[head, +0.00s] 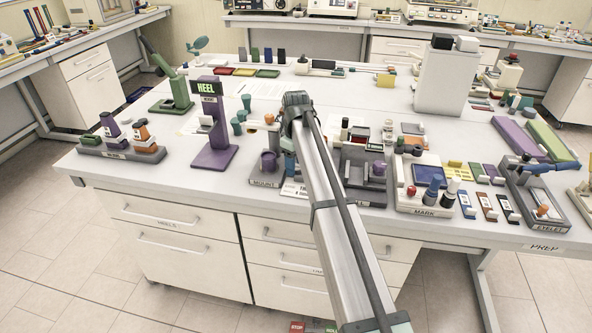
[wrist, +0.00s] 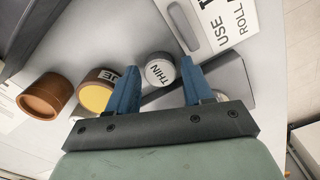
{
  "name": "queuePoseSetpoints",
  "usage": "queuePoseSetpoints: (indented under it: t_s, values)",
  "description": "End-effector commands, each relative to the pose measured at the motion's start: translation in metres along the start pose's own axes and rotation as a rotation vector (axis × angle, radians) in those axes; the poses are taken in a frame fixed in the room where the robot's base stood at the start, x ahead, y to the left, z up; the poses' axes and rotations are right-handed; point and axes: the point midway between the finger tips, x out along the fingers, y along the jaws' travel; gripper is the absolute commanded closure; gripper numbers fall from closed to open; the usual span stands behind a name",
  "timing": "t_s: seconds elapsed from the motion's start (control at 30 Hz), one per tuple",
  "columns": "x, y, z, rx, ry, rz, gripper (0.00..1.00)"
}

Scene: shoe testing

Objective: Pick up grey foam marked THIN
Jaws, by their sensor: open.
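In the wrist view, a small round grey piece with a pale top marked THIN (wrist: 160,72) lies between the two blue fingers of my gripper (wrist: 159,68). The fingers are apart, one on each side of it, and I see no clear contact. How far the fingertips are above the surface is hard to tell. In the head view, my arm covers the middle of the bench, and I cannot make out the THIN piece there.
In the wrist view, a yellow-topped round piece (wrist: 95,95) and a brown round piece (wrist: 46,97) stand left of the fingers. A white card reading USE ROLL (wrist: 226,20) lies upper right. In the head view, a purple HEEL stand (head: 212,125) stands left of my arm.

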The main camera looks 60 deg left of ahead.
Motion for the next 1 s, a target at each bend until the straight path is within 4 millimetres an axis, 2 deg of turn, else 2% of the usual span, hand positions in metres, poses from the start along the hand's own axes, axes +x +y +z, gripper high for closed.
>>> queuePoseSetpoints:
  t_s: [0.27, 0.7, 1.0]
  values:
    - [0.0036, 0.0002, -0.0001, 0.000, 0.000, 0.000, 0.51]
    - [0.0033, 0.0001, 0.0000, 0.000, 0.000, 0.000, 0.91]
    - [-0.0029, 0.0004, -0.0003, 0.000, 0.000, 0.000, 0.92]
